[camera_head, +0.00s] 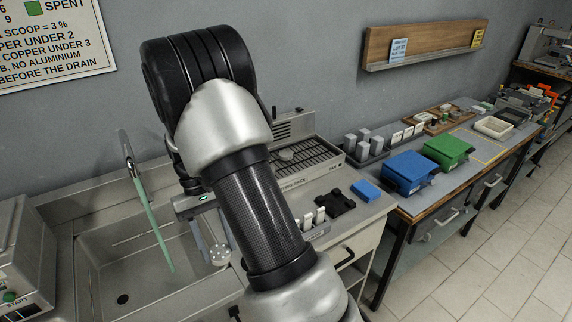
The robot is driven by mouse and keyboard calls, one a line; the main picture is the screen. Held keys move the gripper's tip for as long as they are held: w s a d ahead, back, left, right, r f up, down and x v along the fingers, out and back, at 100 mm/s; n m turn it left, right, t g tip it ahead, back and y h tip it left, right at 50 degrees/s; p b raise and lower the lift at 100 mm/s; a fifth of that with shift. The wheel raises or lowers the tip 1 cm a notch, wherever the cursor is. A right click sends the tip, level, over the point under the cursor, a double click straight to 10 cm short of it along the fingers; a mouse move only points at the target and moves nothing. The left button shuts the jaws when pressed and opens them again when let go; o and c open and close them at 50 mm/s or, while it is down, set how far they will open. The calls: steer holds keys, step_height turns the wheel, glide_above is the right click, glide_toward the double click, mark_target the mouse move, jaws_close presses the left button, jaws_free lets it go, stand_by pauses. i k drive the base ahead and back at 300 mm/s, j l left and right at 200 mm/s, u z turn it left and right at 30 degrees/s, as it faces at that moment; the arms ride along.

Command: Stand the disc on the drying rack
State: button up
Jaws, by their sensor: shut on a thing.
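My gripper (211,240) hangs below my arm over the right side of the sink. Its fingers are shut on a small pale round disc (219,256), which shows at the fingertips. My arm covers part of the gripper. A partly covered label ending in "RACK" lies on the counter (292,184) to the right of my arm. Behind it is a grey metal unit with a dark slotted top (306,157). A black low piece (336,203) sits in front of the label. I cannot tell which of these is the drying rack. The disc is apart from them.
The sink (110,255) is below, with a tap (128,150) and a green strip-like thing (153,225). White upright pieces (315,217) and a blue block (366,190) are on the right counter. Blue (409,172) and green (447,150) boxes stand further right.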

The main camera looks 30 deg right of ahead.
mark_target(317, 152)
steer(key=k+l, duration=0.25)
steer(key=l, duration=0.15)
steer(key=k+l, duration=0.2)
steer(key=l, duration=0.15)
steer(key=k+l, duration=0.1)
steer(key=l, duration=0.4)
steer(key=k+l, duration=0.1)
steer(key=l, duration=0.35)
steer(key=i+l, duration=0.7)
steer(key=l, duration=0.2)
